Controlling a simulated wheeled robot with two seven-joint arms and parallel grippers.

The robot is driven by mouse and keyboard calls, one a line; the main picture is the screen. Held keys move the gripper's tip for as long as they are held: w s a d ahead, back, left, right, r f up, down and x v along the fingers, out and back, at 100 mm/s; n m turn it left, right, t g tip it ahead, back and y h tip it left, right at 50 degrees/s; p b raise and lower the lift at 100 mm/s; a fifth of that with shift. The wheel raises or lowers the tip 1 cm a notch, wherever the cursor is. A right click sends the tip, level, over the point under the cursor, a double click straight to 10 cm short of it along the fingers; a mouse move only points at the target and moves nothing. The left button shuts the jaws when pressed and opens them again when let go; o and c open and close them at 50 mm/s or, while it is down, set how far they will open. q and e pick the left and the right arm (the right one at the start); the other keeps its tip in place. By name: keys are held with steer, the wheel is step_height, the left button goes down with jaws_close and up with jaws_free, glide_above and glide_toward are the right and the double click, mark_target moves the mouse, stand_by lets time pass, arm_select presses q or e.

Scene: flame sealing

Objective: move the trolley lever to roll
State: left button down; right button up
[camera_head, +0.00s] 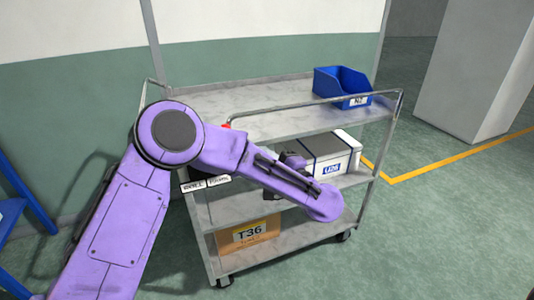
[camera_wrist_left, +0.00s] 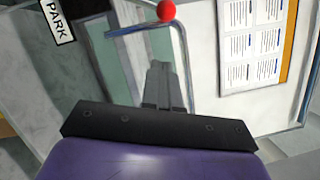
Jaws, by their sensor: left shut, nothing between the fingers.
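The grey metal trolley (camera_head: 300,232) stands by the wall, with several shelves. The lever's red knob (camera_head: 226,125) shows at the trolley's left end, just above my purple left arm; the rest of the lever is mostly hidden. Two small white labels (camera_head: 205,183) sit below, too small to read surely. In the left wrist view the red knob (camera_wrist_left: 166,11) is at the top, beyond my fingertips, and a label reading PARK (camera_wrist_left: 58,20) is at the upper left. My left gripper (camera_wrist_left: 160,72) is shut and empty, apart from the knob. My right gripper is not in view.
A blue bin (camera_head: 341,88) stands on the top shelf, a white box (camera_head: 335,158) on the middle, and a carton marked T36 (camera_head: 248,235) on the bottom. A bent rail (camera_wrist_left: 140,27) passes near the knob.

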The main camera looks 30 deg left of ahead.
arm_select(q)
steer(key=w+a+r+p, duration=0.1)
steer(key=a+r+p, duration=0.1)
steer(key=a, duration=0.7)
steer(key=shift+p, duration=0.6)
steer(key=shift+w+d, duration=0.1)
steer(key=shift+d, duration=0.05)
